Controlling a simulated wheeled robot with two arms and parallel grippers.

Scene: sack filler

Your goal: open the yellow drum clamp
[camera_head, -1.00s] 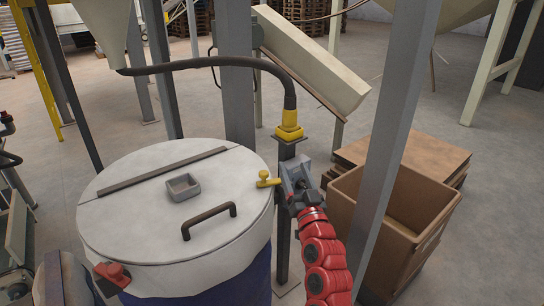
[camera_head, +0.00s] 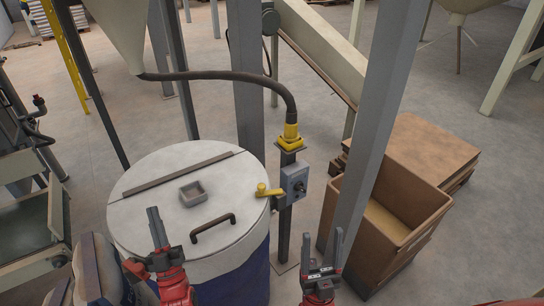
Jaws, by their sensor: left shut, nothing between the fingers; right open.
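The yellow drum clamp (camera_head: 267,191) is a small yellow lever with a rounded knob at the right rim of the white-lidded drum (camera_head: 150,225). I cannot tell whether it is latched. My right gripper (camera_head: 322,246) is open and empty, with its fingers pointing up, below and to the right of the clamp and apart from it. My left gripper (camera_head: 155,215) is shut and empty, in front of the lid's left part, far from the clamp. A red part (camera_head: 134,268) on the drum's near-left rim is partly hidden by the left gripper.
A grey control box (camera_head: 294,181) on a post stands just right of the clamp. A black hose with a yellow fitting (camera_head: 290,140) is above it. A grey column (camera_head: 375,130) and an open brown bin (camera_head: 407,236) stand to the right. The lid has a dark handle (camera_head: 213,228).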

